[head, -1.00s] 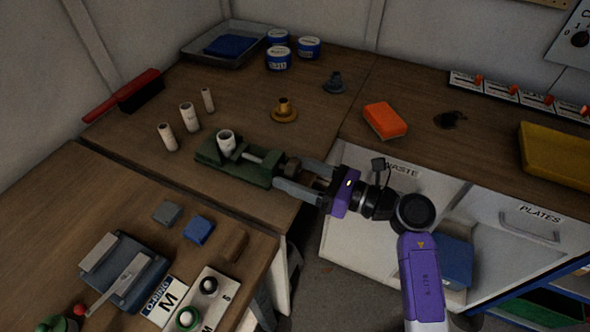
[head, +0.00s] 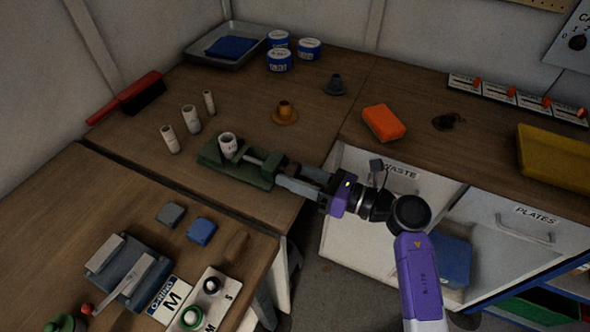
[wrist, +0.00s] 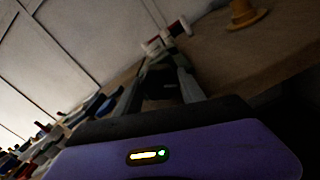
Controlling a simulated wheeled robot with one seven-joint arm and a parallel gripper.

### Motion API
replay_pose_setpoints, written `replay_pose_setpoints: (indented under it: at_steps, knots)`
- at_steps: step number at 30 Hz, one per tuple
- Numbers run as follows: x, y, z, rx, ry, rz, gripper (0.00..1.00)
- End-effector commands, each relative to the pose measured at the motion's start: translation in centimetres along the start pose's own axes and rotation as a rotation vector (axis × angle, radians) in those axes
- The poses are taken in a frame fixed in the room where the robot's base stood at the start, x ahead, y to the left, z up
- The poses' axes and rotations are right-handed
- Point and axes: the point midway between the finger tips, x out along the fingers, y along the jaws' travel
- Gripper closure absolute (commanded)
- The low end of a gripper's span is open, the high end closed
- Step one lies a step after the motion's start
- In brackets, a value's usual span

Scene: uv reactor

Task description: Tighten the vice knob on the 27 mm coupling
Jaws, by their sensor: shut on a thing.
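A green vice (head: 226,162) stands near the front edge of the far bench, with a white coupling (head: 228,144) upright in its jaws. Its screw end faces right, toward my arm. My gripper (head: 287,178) reaches in from the right, its fingers around the vice's right end. It is shut on the knob there, which the fingers hide. In the wrist view the two fingers (wrist: 160,92) run forward to the dim green vice (wrist: 160,62). How tight the jaws sit on the coupling cannot be told.
An orange flanged part (head: 285,112), a grey flanged part (head: 335,84) and an orange sponge (head: 384,122) lie behind and right. The near bench holds a grey fixture (head: 128,272) and small blocks (head: 201,230).

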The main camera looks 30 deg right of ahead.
Motion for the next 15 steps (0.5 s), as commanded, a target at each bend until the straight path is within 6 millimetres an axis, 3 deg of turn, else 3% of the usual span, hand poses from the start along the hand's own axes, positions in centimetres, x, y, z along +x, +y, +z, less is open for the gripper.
replay_pose_setpoints:
  at_steps: [6,7,10,15]
  knots:
    - [-0.02,-0.02,0.04,0.000,-0.002,0.000,0.94]
    - [-0.02,-0.02,0.04,0.000,-0.002,0.000,0.51]
    - [-0.02,-0.03,0.03,0.000,-0.002,0.000,0.32]
    - [-0.03,-0.09,-0.05,0.001,0.000,-0.002,0.31]
